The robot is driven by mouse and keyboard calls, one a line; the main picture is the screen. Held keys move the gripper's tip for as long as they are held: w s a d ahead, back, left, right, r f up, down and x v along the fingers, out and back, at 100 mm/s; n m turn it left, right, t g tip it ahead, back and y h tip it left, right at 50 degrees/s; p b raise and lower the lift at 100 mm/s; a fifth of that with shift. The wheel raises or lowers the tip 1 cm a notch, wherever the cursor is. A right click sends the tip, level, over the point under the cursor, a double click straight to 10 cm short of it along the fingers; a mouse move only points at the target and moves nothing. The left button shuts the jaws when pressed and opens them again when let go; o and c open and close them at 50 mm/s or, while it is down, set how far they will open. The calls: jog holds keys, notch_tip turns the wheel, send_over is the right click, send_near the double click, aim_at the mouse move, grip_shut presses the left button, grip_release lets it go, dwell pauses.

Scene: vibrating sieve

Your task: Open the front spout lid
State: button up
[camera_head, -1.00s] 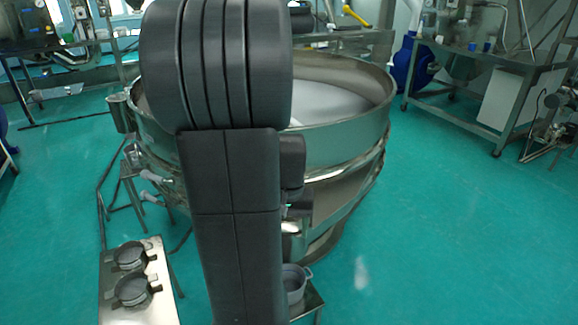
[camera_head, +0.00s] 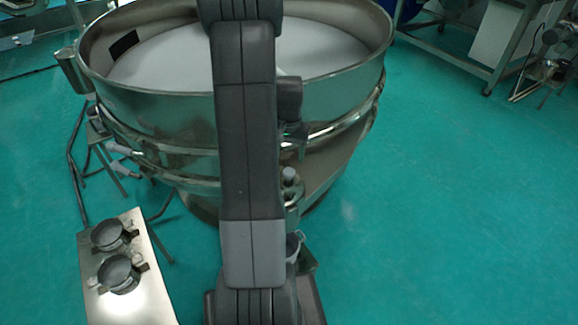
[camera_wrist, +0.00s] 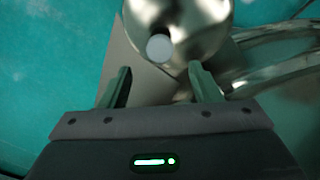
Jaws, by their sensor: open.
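The round steel vibrating sieve (camera_head: 165,128) fills the middle of the head view, with pale material inside. My arm hides part of its front. A small spout part with a light round knob (camera_head: 289,174) shows at the front, just right of my arm. In the wrist view a shiny rounded metal lid (camera_wrist: 185,18) with a whitish knob (camera_wrist: 159,47) lies ahead of my gripper (camera_wrist: 160,82). The two green-grey fingers are apart, and the knob appears between and beyond their tips. I cannot tell whether the fingers touch the lid.
A steel stand (camera_head: 150,262) with two round dark pots stands at lower left. A small vessel, mostly hidden, sits below the spout, right of my arm. Metal legs stand left of the sieve. The green floor (camera_head: 450,220) at right is clear.

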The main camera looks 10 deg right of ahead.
aim_at(289, 171)
notch_tip(289, 171, down, 7)
jog(key=shift+r+p, duration=0.1)
jog(key=shift+p, duration=0.2)
grip_shut()
dwell(0.3)
jog(key=shift+b, duration=0.35)
